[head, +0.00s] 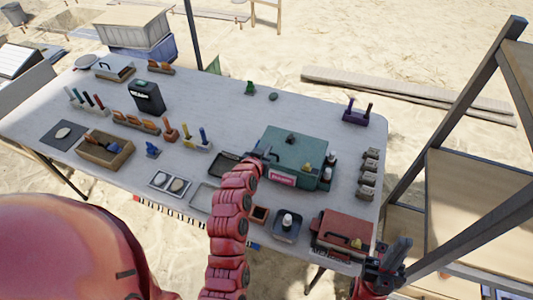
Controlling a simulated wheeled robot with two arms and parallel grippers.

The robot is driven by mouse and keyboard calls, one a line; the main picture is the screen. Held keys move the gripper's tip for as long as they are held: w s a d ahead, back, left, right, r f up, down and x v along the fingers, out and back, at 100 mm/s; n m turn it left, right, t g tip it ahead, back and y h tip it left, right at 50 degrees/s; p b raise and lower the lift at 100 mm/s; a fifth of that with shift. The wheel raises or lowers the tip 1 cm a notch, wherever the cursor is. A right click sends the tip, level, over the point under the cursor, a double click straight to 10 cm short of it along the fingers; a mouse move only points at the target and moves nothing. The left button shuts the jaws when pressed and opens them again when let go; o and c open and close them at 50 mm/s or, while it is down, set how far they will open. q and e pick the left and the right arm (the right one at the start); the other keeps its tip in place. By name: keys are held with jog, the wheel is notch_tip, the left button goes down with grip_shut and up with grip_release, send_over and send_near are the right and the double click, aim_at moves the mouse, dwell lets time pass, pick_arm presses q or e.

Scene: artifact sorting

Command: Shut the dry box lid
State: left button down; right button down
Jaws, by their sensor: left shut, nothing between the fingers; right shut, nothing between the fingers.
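A teal box (296,150) with a flat top and a pink label on its front stands right of the table's middle. A smaller red box (345,228) with a dark handle stands at the near right corner. I cannot tell for sure which one is the dry box; the teal top looks flat, but its lid's exact state is unclear. My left gripper (266,156) is shut and empty at the teal box's near left edge; I cannot tell if it touches. My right gripper (397,252) is shut and empty, just right of the red box.
A dark tray (222,163) lies left of the teal box, partly behind my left arm. Small bottles stand at the teal box's right side. A white-capped jar (287,221) sits in a dark tray near the front edge. A wooden shelf (470,190) stands beyond the table's right edge.

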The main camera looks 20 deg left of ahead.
pick_arm(q)
jog(key=w+r+p+v, duration=0.1)
jog(key=r+v, duration=0.1)
jog(key=v, duration=0.8)
jog(key=shift+s+r, duration=0.2)
jog(key=shift+s, duration=0.15)
jog(key=shift+w, duration=0.1)
